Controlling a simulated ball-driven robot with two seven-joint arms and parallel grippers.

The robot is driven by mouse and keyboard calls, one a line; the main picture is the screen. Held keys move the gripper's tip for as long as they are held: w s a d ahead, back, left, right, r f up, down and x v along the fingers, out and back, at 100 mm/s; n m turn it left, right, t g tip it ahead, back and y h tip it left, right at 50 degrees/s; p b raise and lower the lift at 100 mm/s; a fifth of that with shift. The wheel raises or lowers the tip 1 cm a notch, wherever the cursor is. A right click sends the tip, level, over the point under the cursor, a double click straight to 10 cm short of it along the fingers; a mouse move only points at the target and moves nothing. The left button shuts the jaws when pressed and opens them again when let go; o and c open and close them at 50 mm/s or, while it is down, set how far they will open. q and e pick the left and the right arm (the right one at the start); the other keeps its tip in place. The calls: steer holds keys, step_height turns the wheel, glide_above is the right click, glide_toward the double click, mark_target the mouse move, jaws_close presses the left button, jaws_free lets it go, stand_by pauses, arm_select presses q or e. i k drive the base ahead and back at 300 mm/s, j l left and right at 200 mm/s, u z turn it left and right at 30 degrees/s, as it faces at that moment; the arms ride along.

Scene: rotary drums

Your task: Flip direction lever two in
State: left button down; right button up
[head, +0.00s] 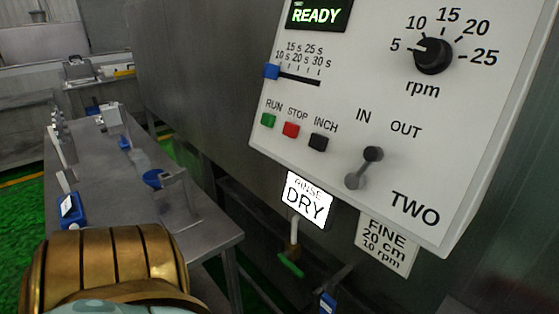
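The white control panel (345,205) marked TWO fills the right of the head view. Its direction lever (364,167) has a dark round knob and a grey lower end, below the labels IN and OUT. The lever slants up and right, with its knob below the gap between the two labels. I cannot tell for sure which setting it stands at. Nothing touches the lever. Neither of my grippers is in view.
The panel also has an rpm knob (433,56), a time slider (272,72), a green button (268,120), a red button (290,129), a black button (319,142) and a READY display (317,15). A lit DRY sign (307,201) hangs below. A metal table (100,170) stands left.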

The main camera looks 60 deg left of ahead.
mark_target(353, 181)
steer(key=u, duration=1.25)
